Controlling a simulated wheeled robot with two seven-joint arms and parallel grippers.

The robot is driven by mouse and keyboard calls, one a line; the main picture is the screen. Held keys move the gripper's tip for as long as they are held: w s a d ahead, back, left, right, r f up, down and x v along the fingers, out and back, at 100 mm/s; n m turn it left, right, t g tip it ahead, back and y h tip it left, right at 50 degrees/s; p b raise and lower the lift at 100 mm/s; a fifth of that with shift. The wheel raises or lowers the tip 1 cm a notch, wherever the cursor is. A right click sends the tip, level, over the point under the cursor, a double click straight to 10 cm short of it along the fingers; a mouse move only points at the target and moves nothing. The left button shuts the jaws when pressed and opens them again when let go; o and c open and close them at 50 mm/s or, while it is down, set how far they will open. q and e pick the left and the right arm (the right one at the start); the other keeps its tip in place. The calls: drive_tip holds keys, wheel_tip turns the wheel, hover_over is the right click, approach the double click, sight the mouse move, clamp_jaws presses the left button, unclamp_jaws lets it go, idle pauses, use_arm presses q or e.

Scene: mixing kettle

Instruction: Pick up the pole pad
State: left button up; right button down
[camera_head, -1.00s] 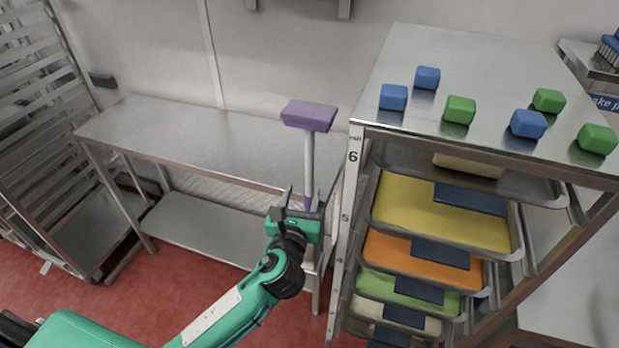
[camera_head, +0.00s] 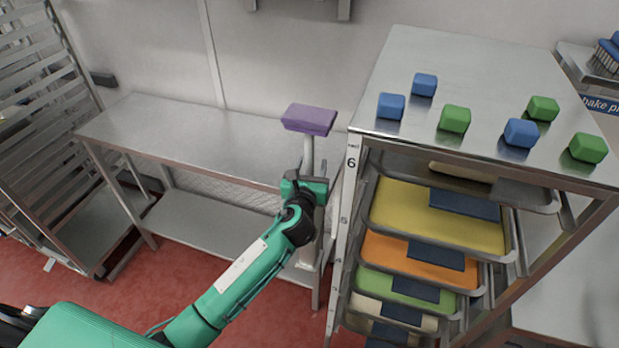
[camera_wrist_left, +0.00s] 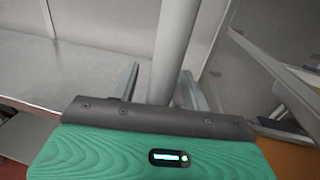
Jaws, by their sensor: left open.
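The pole pad has a purple block head (camera_head: 310,119) on an upright grey pole (camera_head: 308,152), beside the right end of the steel table. My left gripper (camera_head: 311,172) is at the pole, below the purple head, and hides part of the pole. In the left wrist view the grey pole (camera_wrist_left: 175,45) stands between the two open fingers of my left gripper (camera_wrist_left: 158,85). Whether either finger touches it, I cannot tell. The pole's lower end is mostly hidden behind my gripper and arm. My right gripper is not in view.
The steel table (camera_head: 190,135) is bare. Close on the right stands a rack (camera_head: 350,215) with several trays and a steel top (camera_head: 440,60) carrying blue and green blocks (camera_head: 454,119). A tall tray rack (camera_head: 45,130) stands at left. Red floor is open in front.

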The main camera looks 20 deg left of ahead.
use_arm(q)
clamp_jaws()
drive_tip(key=shift+r, duration=0.1)
